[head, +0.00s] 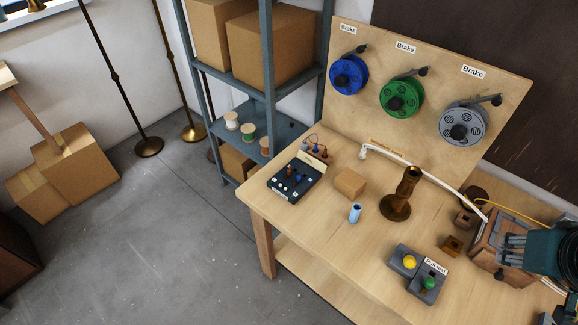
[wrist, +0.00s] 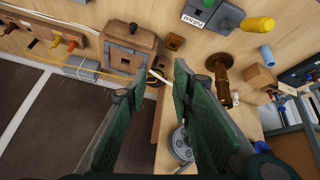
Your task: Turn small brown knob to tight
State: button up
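My gripper (wrist: 158,82) is open and empty, with its two green-padded fingers apart in the wrist view. In the head view my gripper (head: 514,247) is at the right edge, in front of the brown wooden box (head: 490,240) and partly covering it. The wrist view shows this box (wrist: 128,55) beyond the left fingertip, with a small dark knob (wrist: 132,27) on it. A wooden strip (wrist: 62,30) at the upper left carries several small knobs, one of them reddish brown (wrist: 72,45). I cannot tell which is the small brown knob or how tight it is.
Two small brown blocks (head: 452,245) (head: 465,217) lie beside the box. A white cable and a yellow wire (head: 520,214) run near the box.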

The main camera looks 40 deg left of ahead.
jog(key=w+a+r+n+g+y+p, duration=0.1)
jog(key=w+a+n, duration=0.35)
jog(key=a, duration=0.35)
jog(key=w+a+r+n+g+p, duration=0.1)
jog(key=w+a+n, duration=0.35)
jog(key=a, duration=0.35)
jog(key=n+g+h+p, duration=0.2)
jog(key=n+g+p, duration=0.25)
jog(key=n, duration=1.55)
send_near(289, 170)
jog(key=shift+d+f+p, duration=0.15)
jog(key=shift+d+p, duration=0.2)
jog(key=shift+p, duration=0.05)
jog(key=shift+s+a+f+n, duration=0.15)
jog(key=shift+a+f+n, duration=0.05)
jog(key=shift+a+n, duration=0.1)
jog(key=shift+d, duration=0.1)
jog(key=shift+f, duration=0.1)
jog(key=shift+f, duration=3.8)
